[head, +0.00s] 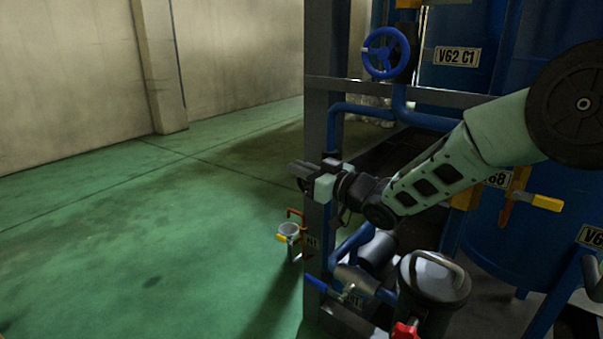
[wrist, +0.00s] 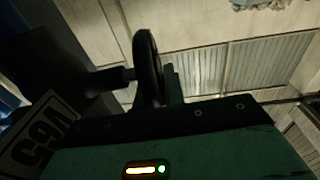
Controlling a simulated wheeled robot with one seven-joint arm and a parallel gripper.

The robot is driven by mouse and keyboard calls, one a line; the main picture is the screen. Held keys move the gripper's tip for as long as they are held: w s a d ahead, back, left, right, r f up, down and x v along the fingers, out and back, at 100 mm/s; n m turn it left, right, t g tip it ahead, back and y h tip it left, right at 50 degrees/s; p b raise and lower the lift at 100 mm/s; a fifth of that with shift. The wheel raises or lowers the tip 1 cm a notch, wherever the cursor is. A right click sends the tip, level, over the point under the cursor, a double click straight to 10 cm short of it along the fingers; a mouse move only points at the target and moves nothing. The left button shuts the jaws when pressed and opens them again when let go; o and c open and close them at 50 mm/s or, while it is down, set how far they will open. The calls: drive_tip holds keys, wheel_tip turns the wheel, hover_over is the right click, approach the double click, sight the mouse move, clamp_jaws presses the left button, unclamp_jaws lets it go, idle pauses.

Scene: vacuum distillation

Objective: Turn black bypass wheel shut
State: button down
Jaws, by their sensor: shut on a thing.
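The black bypass wheel (wrist: 148,62) shows nearly edge-on in the wrist view, with its dark stem running left to a dark housing. My gripper (head: 303,172) is at the left side of the steel frame post in the head view. In the wrist view, my gripper (wrist: 160,88) is shut on the wheel's rim, with a finger visible just right of it; the other finger is lost in shadow. In the head view I cannot make out the wheel apart from the dark gripper.
A V65 plate (wrist: 40,140) is beside the wheel. A blue handwheel (head: 385,52) is above on the pipes. The green floor (head: 150,240) at left is clear.

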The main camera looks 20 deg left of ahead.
drive_tip(key=y+b, duration=0.1)
drive_tip(key=b, duration=0.1)
drive_tip(key=t+y+b, duration=0.1)
drive_tip(key=b, duration=0.1)
drive_tip(key=shift+s+d+f, duration=0.15)
drive_tip(key=shift+d+f, duration=0.1)
drive_tip(key=shift+d, duration=0.1)
drive_tip(key=shift+d+r+y+b, duration=0.1)
drive_tip(key=shift+r+y+b, duration=0.1)
drive_tip(key=shift+y+b, duration=0.5)
drive_tip(key=shift+s+d+r+t, duration=0.1)
drive_tip(key=shift+r+t, duration=0.2)
drive_tip(key=c, duration=1.5)
unclamp_jaws()
wheel_tip(320, 180, up, 10)
drive_tip(key=p, duration=0.3)
drive_tip(key=shift+p, duration=0.3)
